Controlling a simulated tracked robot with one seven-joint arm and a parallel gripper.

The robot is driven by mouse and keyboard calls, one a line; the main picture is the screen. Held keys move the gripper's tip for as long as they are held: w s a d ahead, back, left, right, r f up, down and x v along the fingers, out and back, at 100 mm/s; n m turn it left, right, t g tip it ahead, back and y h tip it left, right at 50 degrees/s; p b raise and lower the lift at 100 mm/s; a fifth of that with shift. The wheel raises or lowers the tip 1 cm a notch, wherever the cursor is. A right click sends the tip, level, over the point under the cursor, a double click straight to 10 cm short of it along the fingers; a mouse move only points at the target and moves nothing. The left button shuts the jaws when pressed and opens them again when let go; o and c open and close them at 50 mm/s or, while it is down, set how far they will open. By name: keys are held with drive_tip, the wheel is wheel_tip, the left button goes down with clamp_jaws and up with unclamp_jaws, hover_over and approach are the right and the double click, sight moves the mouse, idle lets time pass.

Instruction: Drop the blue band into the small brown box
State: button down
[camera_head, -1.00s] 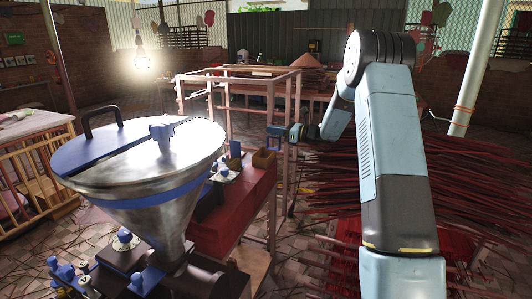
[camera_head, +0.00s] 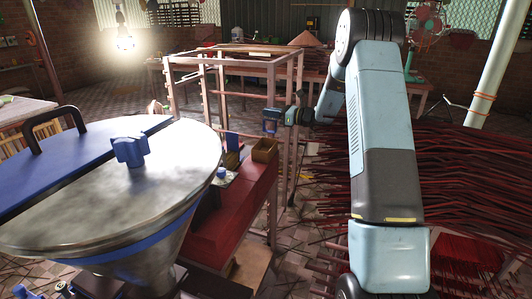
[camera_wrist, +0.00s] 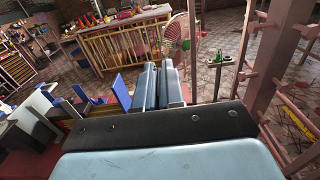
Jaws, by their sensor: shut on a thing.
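The small brown box (camera_head: 265,149) is open-topped and stands near the far end of the red bench in the head view. My gripper (camera_head: 270,122) is a little above the box, close over its opening, apart from it. In the wrist view my gripper's two fingers (camera_wrist: 160,68) lie close together and point away from the camera. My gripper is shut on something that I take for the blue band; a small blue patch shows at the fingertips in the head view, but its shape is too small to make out. I cannot make out the box in the wrist view.
A large metal hopper (camera_head: 110,190) with a blue lid fills the left front. The red bench (camera_head: 232,222) bears small blue machine parts. A pale wooden frame (camera_head: 295,90) rises close behind my gripper. Bundles of dark red sticks (camera_head: 470,170) spread at right.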

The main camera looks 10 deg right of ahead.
sight(276, 123)
drive_tip(key=shift+s+a+f, duration=0.15)
drive_tip(key=shift+f, duration=1.85)
drive_tip(key=c, duration=1.2)
unclamp_jaws()
drive_tip(key=shift+o, duration=0.2)
drive_tip(key=v, duration=1.3)
drive_tip(key=shift+s+d, duration=0.2)
drive_tip(key=shift+d, duration=0.15)
drive_tip(key=shift+f, duration=0.1)
